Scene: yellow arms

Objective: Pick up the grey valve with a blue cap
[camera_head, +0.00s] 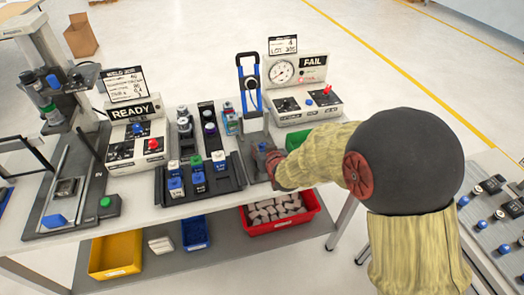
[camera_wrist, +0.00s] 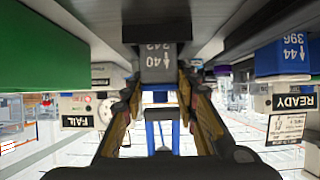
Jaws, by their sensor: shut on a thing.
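A grey valve with a blue cap (camera_head: 262,147) stands at the foot of the blue-handled clamp stand, partly hidden by my gripper (camera_head: 272,166). I cannot tell whether the valve touches the surface below.
The blue clamp (camera_head: 250,85) stands behind. A FAIL tester (camera_head: 300,95) and READY box (camera_head: 136,135) stand at the back. A green block (camera_head: 297,139) is close to my gripper's right.

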